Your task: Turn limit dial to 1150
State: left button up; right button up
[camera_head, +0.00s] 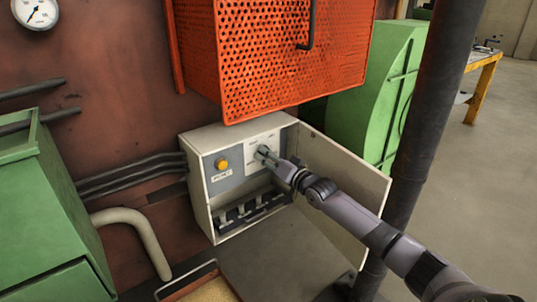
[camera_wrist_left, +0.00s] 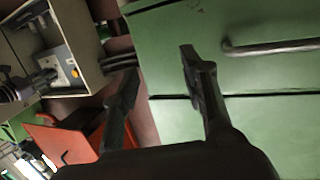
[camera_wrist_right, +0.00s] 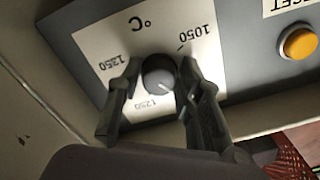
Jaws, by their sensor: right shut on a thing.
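The limit dial is a round grey knob (camera_wrist_right: 155,74) on a white scale plate (camera_wrist_right: 137,38), seen upside down in the right wrist view. The scale shows 1050 at right, 1350 at left and what reads as 1250 below the knob. A pale mark on the knob points to the lower right, towards a finger that hides that part of the scale. My right gripper (camera_wrist_right: 158,76) is shut on the knob, one finger on each side; it also shows at the control box in the head view (camera_head: 262,153). My left gripper (camera_wrist_left: 160,60) is open and empty.
The open control box (camera_head: 201,183) has a yellow button (camera_head: 222,164) beside the dial and several switches below. Its door (camera_head: 345,185) stands open at right, close to my right arm. An orange perforated guard (camera_head: 285,60) hangs above. A green cabinet (camera_wrist_left: 235,75) lies before my left gripper.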

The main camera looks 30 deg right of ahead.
pick_arm(q)
jog(key=shift+s+a+f+g+y+p, duration=0.1)
jog(key=shift+s+a+f+g, duration=0.1)
jog(key=shift+f+g, duration=0.25)
jog(key=shift+s+a+f+g+y+p, duration=0.1)
jog(key=shift+s+f+g, duration=0.2)
jog(key=shift+f, duration=0.35)
jog(key=shift+s+a+f+g+y+p, duration=0.15)
jog(key=shift+f+g, duration=0.2)
jog(key=shift+f, duration=0.2)
pick_arm(e)
jog(key=shift+f+n, duration=0.15)
jog(key=shift+n, duration=0.65)
jog(key=o, duration=1.2)
jog(key=shift+c, duration=0.2)
jog(key=s, duration=1.2)
jog(key=shift+d, duration=0.45)
